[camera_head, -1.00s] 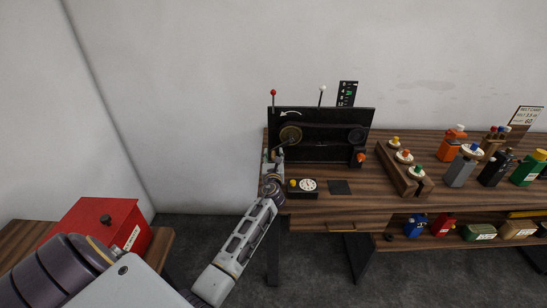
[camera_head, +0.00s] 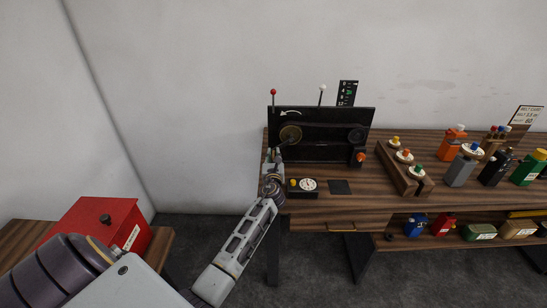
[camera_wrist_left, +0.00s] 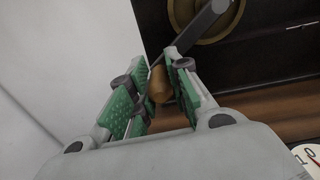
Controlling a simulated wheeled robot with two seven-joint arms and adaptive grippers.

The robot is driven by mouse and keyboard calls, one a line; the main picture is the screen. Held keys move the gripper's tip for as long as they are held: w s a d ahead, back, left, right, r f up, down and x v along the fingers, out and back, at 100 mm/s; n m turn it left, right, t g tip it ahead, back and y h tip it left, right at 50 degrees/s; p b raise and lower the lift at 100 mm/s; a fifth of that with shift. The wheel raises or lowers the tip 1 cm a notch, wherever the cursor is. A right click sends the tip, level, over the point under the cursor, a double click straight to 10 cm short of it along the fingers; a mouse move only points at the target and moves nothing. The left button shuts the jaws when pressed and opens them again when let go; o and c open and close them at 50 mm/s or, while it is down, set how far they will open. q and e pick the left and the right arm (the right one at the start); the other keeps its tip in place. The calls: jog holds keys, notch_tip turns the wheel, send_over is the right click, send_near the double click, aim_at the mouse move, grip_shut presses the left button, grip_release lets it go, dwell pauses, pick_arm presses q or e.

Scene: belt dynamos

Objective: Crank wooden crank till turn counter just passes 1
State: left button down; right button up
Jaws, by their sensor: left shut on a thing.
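The wooden crank knob (camera_wrist_left: 160,85) sits between the green-padded fingers of my left gripper (camera_wrist_left: 157,92) in the left wrist view. That gripper is shut on it. The dark crank arm (camera_wrist_left: 200,27) runs from the knob up to the brass-coloured wheel (camera_head: 290,134) on the black panel (camera_head: 318,151). In the head view my left gripper (camera_head: 273,157) is at the panel's lower left, and the knob is hard to make out there. A small white dial (camera_head: 308,185), which may be the turn counter, lies in front of the panel; its reading is too small to tell. My right gripper is out of view.
A small box with an orange knob (camera_head: 360,156) stands at the panel's right. A wooden block with coloured knobs (camera_head: 392,169) and several bottles stand further right on the table (camera_head: 352,204). A red box (camera_head: 99,230) is at lower left. The wall is behind.

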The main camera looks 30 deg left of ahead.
pick_arm(q)
jog(key=d+f+n+b, duration=0.1)
jog(key=n+b, duration=0.1)
jog(key=w+d+f+n+b, duration=0.1)
jog(key=n+b, duration=0.1)
jog(key=w+d+f+n+b, duration=0.1)
jog(key=n+b, duration=0.1)
jog(key=shift+w+d+n, duration=0.15)
jog(key=shift+d+n, duration=0.2)
jog(key=shift+n, duration=0.05)
jog(key=c, duration=1.6)
grip_release()
jog(key=shift+o, duration=1.5)
jog(key=v, duration=1.2)
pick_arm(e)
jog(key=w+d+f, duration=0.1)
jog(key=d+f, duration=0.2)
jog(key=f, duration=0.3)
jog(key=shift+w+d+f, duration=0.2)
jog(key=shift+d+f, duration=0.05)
